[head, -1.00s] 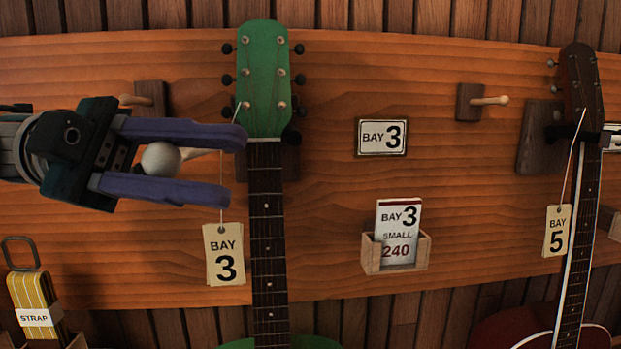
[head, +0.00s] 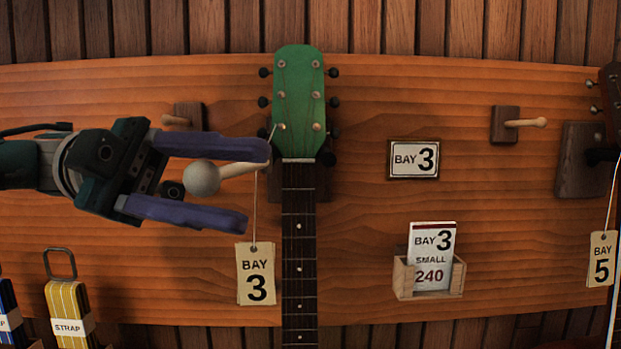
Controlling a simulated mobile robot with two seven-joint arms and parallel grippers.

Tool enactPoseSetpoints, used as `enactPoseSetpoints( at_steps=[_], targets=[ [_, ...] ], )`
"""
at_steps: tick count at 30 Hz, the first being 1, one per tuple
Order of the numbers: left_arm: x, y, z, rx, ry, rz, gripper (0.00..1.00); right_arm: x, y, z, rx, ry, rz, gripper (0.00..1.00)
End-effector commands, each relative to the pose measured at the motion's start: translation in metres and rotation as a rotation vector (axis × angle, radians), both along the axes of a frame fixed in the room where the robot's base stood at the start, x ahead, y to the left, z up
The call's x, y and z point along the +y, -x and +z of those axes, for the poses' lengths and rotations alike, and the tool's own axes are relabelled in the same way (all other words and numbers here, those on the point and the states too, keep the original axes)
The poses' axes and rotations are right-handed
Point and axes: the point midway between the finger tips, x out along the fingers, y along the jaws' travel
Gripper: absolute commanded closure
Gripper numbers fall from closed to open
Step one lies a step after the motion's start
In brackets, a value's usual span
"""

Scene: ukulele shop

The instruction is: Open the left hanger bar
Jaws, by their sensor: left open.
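My left gripper (head: 250,185) comes in from the left with its two purple fingers apart. Between them is the pale round knob of the left hanger bar (head: 202,179), whose light rod runs right toward the guitar neck. The fingers lie above and below the knob with visible gaps, so they do not grip it. A green ukulele headstock (head: 299,105) hangs at the mount just right of the fingertips, its dark neck running down. The hanger's dark wooden block (head: 323,183) is mostly hidden behind the neck. My right gripper is not in view.
A BAY 3 tag (head: 256,279) hangs on a string close to the fingertips. A wooden peg (head: 524,123), a BAY 3 plaque (head: 414,159) and a card holder (head: 428,278) are on the board at right. Yellow straps (head: 70,311) stand at lower left.

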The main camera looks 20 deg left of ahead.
Motion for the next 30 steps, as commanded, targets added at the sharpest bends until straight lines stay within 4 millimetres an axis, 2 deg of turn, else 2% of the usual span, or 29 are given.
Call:
enactPoseSetpoints(
  at_steps=[1, 6, 12, 18, 30],
  targets=[
    [0.009, -0.001, -0.006, -0.001, -0.002, 0.006, 0.55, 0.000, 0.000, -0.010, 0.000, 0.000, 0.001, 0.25],
    [0.045, -0.003, -0.007, -0.002, -0.002, 0.006, 0.55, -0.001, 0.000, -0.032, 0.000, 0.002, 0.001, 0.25],
    [0.077, -0.005, -0.004, -0.002, -0.001, 0.003, 0.55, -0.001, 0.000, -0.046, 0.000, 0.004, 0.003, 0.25],
    [0.089, -0.004, -0.001, 0.001, 0.000, 0.000, 0.55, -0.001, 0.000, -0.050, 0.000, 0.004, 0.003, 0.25],
    [0.089, -0.004, -0.001, 0.001, 0.000, -0.001, 0.55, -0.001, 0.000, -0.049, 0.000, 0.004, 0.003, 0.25]
  ],
)
